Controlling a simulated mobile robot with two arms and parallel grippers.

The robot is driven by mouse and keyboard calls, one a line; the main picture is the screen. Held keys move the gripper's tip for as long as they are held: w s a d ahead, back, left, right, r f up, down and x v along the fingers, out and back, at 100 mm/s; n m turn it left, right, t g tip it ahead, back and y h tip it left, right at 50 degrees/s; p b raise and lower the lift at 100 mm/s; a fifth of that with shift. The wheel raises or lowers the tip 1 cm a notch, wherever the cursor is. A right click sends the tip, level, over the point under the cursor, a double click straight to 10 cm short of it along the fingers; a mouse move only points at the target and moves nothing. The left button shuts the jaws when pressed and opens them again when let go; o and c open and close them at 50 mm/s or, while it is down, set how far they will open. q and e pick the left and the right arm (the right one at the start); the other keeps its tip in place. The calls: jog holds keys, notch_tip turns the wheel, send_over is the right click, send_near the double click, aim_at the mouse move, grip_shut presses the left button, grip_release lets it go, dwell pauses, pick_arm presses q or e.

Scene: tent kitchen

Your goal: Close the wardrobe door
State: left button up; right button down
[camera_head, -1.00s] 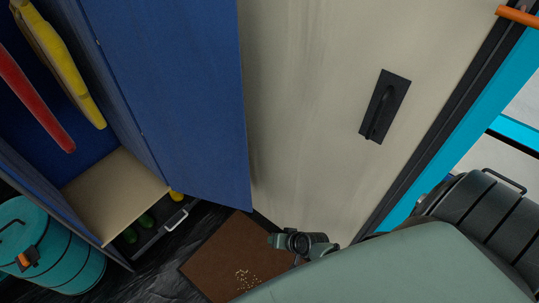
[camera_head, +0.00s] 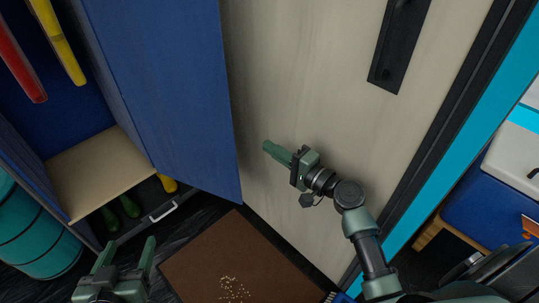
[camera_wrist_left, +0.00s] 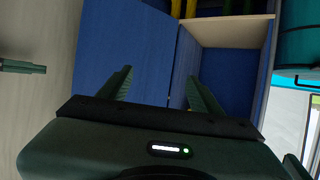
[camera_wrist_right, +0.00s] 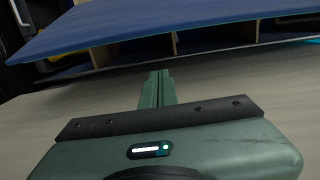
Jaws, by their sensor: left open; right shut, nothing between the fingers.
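The blue wardrobe door (camera_head: 165,85) stands open in the head view, swung out in front of the beige wall panel. The wardrobe's shelf (camera_head: 98,178) and inside show to the left of it. The door also shows in the left wrist view (camera_wrist_left: 124,50) and as a blue slab across the top of the right wrist view (camera_wrist_right: 180,30). My right gripper (camera_head: 268,147) is shut and empty, just right of the door's free edge, apart from it in the picture. My left gripper (camera_head: 127,252) is open and empty at lower left, below the wardrobe opening.
A beige door with a dark handle (camera_head: 397,45) stands behind my right arm. A brown mat (camera_head: 225,262) with scattered crumbs lies on the dark floor. A teal barrel (camera_head: 32,235) is at left. Red and yellow items hang in the wardrobe; green boots (camera_head: 128,206) stand below the shelf.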

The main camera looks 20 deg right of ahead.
pick_arm(q)
jog(key=shift+w+d+r+t, duration=0.25)
jog(key=shift+w+r+t, duration=0.15)
jog(key=shift+w+r, duration=0.25)
pick_arm(e)
jog(key=w+a, duration=0.4)
jog(key=a, duration=0.2)
jog(key=shift+w, duration=0.2)
pick_arm(q)
jog(key=shift+s+r, duration=0.1)
jog(key=shift+s, duration=0.05)
pick_arm(e)
jog(key=shift+a+f, duration=0.1)
